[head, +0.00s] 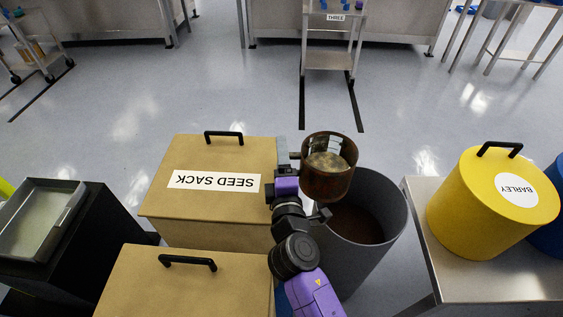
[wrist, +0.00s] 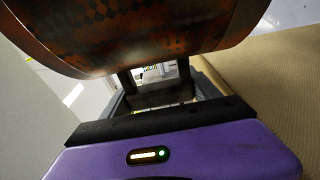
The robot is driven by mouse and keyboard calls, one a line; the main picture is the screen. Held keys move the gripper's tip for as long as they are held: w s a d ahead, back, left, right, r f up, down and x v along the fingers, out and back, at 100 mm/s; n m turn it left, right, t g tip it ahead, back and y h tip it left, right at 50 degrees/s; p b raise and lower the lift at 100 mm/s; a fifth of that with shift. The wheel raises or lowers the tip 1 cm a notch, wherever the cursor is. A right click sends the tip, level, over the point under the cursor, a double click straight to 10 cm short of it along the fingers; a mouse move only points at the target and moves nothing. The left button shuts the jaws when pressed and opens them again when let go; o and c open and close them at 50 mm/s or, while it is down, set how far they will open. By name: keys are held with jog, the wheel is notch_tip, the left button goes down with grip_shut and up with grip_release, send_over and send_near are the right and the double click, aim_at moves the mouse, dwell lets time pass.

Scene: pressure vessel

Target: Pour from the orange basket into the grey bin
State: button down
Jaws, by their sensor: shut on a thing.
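The orange basket (head: 330,181) is a round, brown-orange container in the head view, with some pale, grainy contents showing inside. My gripper (head: 296,168) is shut on its left side and holds it above the far part of the grey bin (head: 389,212). The basket looks close to upright, its opening facing up. The grey bin is a tall open cylinder with dark brown material inside. In the wrist view the basket (wrist: 130,35) fills the top, and my gripper (wrist: 160,82) reaches up to it; the contact itself is mostly hidden.
A cardboard-coloured box labelled SEED SACK (head: 190,215) stands left of the bin, with a similar handled box (head: 185,285) nearer. A yellow BARLEY drum (head: 480,215) stands on a metal table (head: 435,200) to the right. Open floor (head: 230,90) lies beyond.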

aim_at(301, 169)
jog(key=shift+d, duration=0.1)
jog(key=shift+d+m+b, duration=0.7)
jog(key=shift+m+b, duration=0.2)
jog(key=shift+m, duration=0.2)
jog(key=shift+d+m+b, duration=0.7)
jog(key=shift+m+b, duration=0.15)
jog(key=shift+m, duration=0.25)
jog(key=shift+w+d+f+m+t+b, duration=0.1)
jog(key=shift+d+f+m+t+b, duration=0.2)
jog(key=shift+d+f+m+b, duration=0.7)
jog(key=shift+a+r+n, duration=0.15)
jog(key=shift+r+n, duration=0.1)
jog(key=shift+n, duration=0.05)
